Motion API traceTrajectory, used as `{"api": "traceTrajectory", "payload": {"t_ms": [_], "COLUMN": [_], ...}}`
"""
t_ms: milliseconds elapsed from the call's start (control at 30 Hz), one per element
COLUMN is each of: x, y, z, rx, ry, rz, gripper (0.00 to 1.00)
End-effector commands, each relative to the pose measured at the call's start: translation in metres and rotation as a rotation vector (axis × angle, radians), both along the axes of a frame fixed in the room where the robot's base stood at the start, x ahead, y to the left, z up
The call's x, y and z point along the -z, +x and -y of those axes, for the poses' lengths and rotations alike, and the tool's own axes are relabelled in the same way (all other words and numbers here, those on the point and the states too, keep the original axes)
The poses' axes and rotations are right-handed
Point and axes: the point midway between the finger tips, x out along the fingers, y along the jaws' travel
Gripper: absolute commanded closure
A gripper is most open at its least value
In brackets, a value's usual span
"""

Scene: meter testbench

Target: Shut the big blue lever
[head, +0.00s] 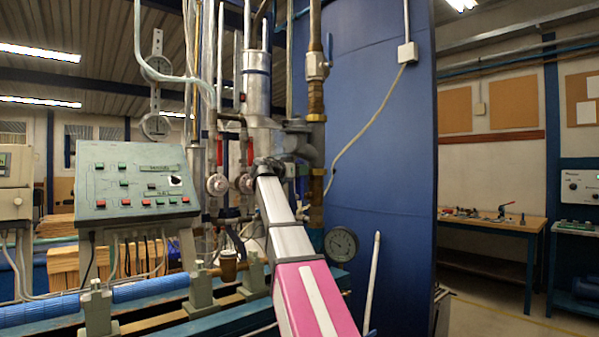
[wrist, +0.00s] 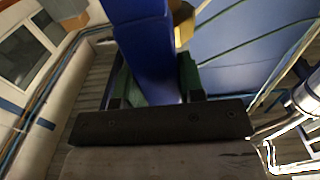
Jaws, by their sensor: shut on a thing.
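The big blue lever (wrist: 142,45) fills the upper middle of the wrist view as a thick blue bar. My gripper (wrist: 155,88) has its dark green fingers on both sides of the bar and is shut on it. The bar runs from the top edge down between the fingers toward the black gripper body. In the head view, the dark end of my arm (head: 266,167) is up at the pipework. My arm and wrist hide the fingers there, and I cannot make out the held lever in that view.
Pipes with red-handled valves (head: 218,183) stand close left of my wrist. A sloped control panel (head: 138,182) is further left. A brass pipe (head: 316,100), a round gauge (head: 341,244) and a blue wall (head: 385,150) are at right.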

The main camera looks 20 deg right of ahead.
Motion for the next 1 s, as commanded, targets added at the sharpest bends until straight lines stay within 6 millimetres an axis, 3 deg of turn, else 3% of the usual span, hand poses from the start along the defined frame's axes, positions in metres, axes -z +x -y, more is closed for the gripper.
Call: {"api": "traceTrajectory", "payload": {"t_ms": [367,1000], "x": [0.003,0.032], "y": [-0.018,-0.07], "z": [0.007,0.028], "rx": [0.001,0.002], "ry": [0.063,0.291], "rz": [0.154,0.703], "gripper": [1.0,1.0]}}
